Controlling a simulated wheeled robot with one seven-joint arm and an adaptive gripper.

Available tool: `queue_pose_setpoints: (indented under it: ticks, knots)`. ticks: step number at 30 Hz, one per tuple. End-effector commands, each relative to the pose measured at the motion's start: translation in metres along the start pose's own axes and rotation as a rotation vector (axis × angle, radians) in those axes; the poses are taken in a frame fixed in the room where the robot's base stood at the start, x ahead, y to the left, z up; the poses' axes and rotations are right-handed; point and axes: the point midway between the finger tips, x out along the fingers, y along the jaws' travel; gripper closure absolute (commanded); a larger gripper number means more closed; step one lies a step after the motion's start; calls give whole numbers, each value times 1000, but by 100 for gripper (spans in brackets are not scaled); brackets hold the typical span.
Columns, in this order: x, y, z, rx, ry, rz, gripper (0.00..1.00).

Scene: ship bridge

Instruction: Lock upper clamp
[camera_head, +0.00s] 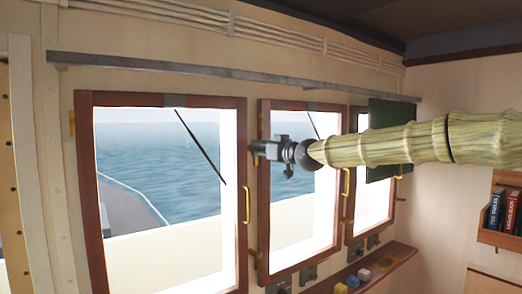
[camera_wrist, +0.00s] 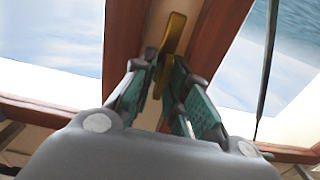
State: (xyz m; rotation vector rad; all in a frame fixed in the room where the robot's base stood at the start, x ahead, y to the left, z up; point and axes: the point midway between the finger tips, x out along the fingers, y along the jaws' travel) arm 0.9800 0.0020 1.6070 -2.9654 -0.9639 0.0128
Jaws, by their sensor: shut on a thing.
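A yellow clamp lever (camera_wrist: 174,36) stands against the brown wooden window frames in the wrist view. Its lower end is between the two green-padded fingers of my gripper (camera_wrist: 167,78), which is shut on it. In the head view my gripper (camera_head: 262,149) reaches the left edge of the middle window frame (camera_head: 264,215), at upper-middle height. Another yellow lever (camera_head: 247,203) shows lower down, on the right side of the left window frame (camera_head: 240,130). Whether the held clamp is locked I cannot tell.
My arm comes in from the right across the middle and right windows. A dark panel (camera_head: 385,113) hangs behind it. Below is a red-brown ledge (camera_head: 390,270) with coloured knobs. A bookshelf (camera_head: 488,236) is at right. A grey rail (camera_head: 200,70) runs above the windows.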

Motion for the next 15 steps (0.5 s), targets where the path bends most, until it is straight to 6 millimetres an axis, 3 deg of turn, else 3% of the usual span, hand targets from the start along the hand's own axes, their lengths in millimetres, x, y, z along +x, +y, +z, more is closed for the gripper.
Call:
queue_pose_setpoints:
  ticks: [15]
  knots:
    - [0, 4, 3, 360, 3, 1, 100]
